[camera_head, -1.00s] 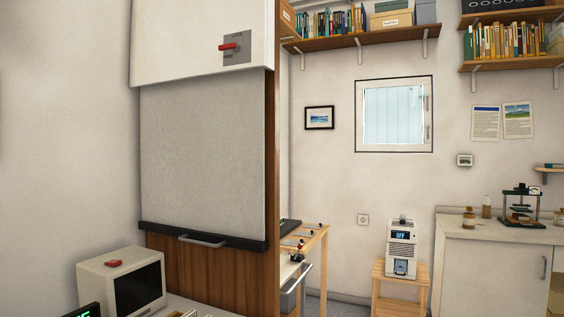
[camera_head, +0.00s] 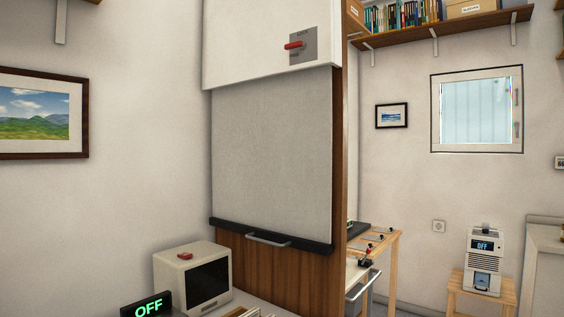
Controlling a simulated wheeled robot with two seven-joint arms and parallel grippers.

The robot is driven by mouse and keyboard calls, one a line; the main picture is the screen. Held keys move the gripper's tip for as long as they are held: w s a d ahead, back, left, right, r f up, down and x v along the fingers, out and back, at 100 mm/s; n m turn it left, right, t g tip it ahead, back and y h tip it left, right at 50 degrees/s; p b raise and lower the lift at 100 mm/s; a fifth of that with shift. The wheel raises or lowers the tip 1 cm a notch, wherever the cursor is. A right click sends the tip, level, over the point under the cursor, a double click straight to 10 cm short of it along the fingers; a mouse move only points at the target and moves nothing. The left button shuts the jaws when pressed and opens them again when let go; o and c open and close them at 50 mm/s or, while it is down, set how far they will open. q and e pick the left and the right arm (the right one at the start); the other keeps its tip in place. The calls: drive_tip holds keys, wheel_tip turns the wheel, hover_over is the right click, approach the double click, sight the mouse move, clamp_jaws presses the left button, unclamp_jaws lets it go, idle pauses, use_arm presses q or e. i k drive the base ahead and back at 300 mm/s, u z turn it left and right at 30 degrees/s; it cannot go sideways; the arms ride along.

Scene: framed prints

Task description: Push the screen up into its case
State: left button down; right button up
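The screen (camera_head: 271,150) is a light grey sheet hanging down from a white case (camera_head: 262,40) on a wooden panel. Its lower edge is a black bar (camera_head: 225,225) with a metal handle (camera_head: 268,239). The screen is pulled well out, and some bare wood (camera_head: 290,270) shows below the bar. A red lever (camera_head: 294,45) on a grey plate sits on the case's front. Neither of my grippers is in view.
A small beige monitor (camera_head: 168,270) and a box with green "OFF" letters (camera_head: 148,306) stand below left of the panel. A wooden table (camera_head: 385,243) is behind the panel's right edge. A stool (camera_head: 483,287) carries a white device (camera_head: 484,255).

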sight(271, 136)
drive_tip(key=u, duration=0.45)
drive_tip(key=k, duration=0.3)
drive_tip(key=z, duration=1.45)
drive_tip(key=i, duration=0.9)
drive_tip(key=u, duration=0.1)
